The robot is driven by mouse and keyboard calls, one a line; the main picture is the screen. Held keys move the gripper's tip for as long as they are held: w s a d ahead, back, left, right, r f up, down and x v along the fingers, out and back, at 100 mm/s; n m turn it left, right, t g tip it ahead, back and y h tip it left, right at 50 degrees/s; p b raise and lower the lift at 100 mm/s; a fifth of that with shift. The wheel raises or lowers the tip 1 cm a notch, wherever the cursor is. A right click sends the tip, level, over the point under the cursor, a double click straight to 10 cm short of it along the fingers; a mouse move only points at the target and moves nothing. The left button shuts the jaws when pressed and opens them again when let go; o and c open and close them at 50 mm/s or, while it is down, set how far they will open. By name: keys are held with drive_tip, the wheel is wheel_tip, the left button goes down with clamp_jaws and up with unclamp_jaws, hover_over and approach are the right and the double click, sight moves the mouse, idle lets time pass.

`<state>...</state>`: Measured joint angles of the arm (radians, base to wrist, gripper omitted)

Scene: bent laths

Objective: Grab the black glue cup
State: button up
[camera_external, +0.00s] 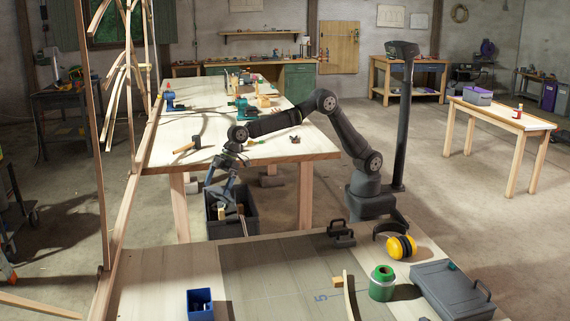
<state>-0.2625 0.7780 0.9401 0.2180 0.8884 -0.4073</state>
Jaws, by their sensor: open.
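I cannot clearly pick out a black glue cup in the external view. A small dark object (295,139) lies on the pale workbench (315,152) near its front right corner, too small to identify. My gripper (222,188) points down in front of the workbench's near edge, over or in front of the dark crate (243,228). It is open, and I see nothing held between the fingers. The crate holds several tools or offcuts, partly hidden by my gripper.
A hammer (187,145) and blue and green tools stand on the workbench. The near table carries a blue box (199,305), a green can (382,283), yellow ear muffs (401,247), black clamps (341,234) and a grey case (451,290). Tall laths rise at left.

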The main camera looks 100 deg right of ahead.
idle(0.4)
drive_tip(key=c, duration=0.7)
drive_tip(key=d+f+m+h, duration=0.2)
drive_tip(key=d+m+h, duration=0.65)
drive_tip(key=d, duration=3.45)
drive_tip(key=shift+c, duration=0.2)
drive_tip(key=s+d+m+g+h, duration=0.1)
drive_tip(key=s+d+m, duration=0.45)
drive_tip(key=d, duration=0.55)
drive_tip(key=s+d+m+g, duration=0.2)
drive_tip(key=s+d+m, duration=0.2)
drive_tip(key=s+d, duration=0.55)
drive_tip(key=s+d+m+g+h, duration=0.1)
drive_tip(key=s+d+m, duration=0.3)
drive_tip(key=d, duration=1)
drive_tip(key=shift+y, duration=0.25)
drive_tip(key=x, duration=1)
drive_tip(key=shift+s+f, duration=0.2)
drive_tip(key=shift+s, duration=0.1)
drive_tip(key=shift+s+x, duration=0.2)
drive_tip(key=shift+x, duration=1.4)
drive_tip(key=shift+s+x, duration=0.25)
drive_tip(key=shift+x, duration=1.4)
